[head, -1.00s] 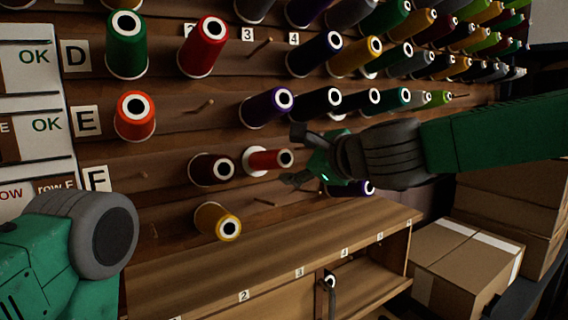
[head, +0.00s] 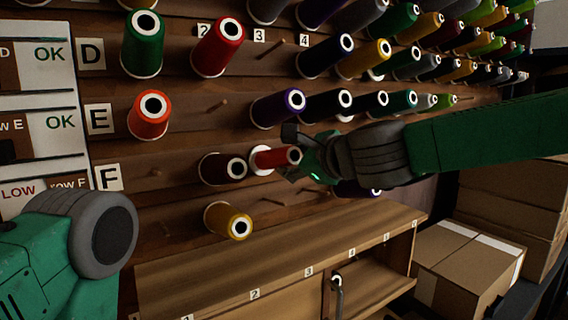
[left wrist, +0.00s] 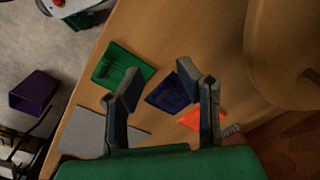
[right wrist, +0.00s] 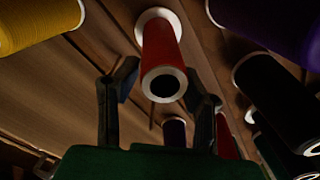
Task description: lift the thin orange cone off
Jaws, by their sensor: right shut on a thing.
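The thin red-orange cone (head: 272,159), with a wide white base, sticks out from its peg in the row above the counter. In the right wrist view the thin cone (right wrist: 160,48) points its open end toward me, between my fingers. My right gripper (head: 296,158) is shut on this cone near its outer end, with one finger above and one below. The cone's base still sits close to the wall board. My left gripper (left wrist: 158,88) is open and empty in the left wrist view, above a wooden surface.
A dark maroon cone (head: 222,168) stands close left of the thin cone, and a yellow one (head: 228,221) below. A purple cone (head: 277,107) is just above. A wider orange cone (head: 149,115) hangs upper left. Cardboard boxes (head: 468,262) stand at right.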

